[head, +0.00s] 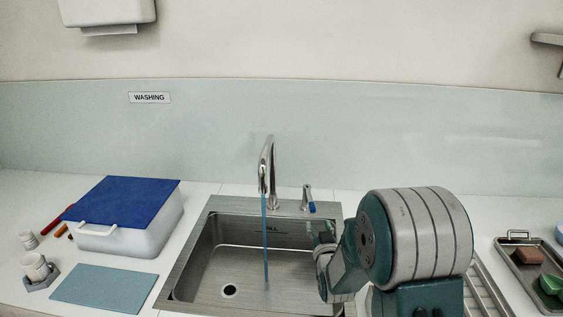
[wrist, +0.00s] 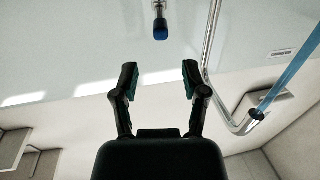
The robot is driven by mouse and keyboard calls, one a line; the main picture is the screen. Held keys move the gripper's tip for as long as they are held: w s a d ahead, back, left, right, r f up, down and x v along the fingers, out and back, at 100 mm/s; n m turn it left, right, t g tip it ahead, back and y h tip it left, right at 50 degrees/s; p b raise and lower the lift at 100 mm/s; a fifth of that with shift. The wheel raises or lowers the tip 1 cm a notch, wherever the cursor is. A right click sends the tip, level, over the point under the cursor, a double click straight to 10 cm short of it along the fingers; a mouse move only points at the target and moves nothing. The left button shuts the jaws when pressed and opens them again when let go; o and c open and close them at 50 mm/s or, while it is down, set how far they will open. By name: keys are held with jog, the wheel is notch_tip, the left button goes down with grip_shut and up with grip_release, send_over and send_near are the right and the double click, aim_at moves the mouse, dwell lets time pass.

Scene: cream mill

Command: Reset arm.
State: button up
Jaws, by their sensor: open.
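My gripper (wrist: 160,82) is open and empty in the wrist view, its two dark fingers apart. A blue-tipped faucet handle (wrist: 160,28) shows just beyond the fingers, apart from them. In the head view my arm reaches over the right side of the steel sink (head: 190,270), and the gripper's fingers are mostly hidden behind my arm's links. The faucet (head: 265,165) stands at the sink's back, with a blue stream of water running from its spout into the basin. The handle (head: 308,200) stands right of the faucet and also has a blue tip in the head view.
A white bin with a blue lid (head: 125,200), a blue mat (head: 105,288) and small cups (head: 36,267) stand left of the sink. A metal tray (head: 520,262) with sponges is at the right. A paper dispenser (head: 108,10) hangs on the wall.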

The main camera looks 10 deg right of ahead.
jog(key=s+r+g, duration=0.6)
jog(key=s+r, duration=0.3)
jog(key=s, duration=0.1)
jog(key=s+a+r+g, duration=0.1)
jog(key=s+g, duration=0.5)
jog(key=s, duration=1.8)
jog(key=shift+s+a+r, duration=0.2)
jog(key=shift+a+r, duration=0.1)
jog(key=shift+r, duration=0.25)
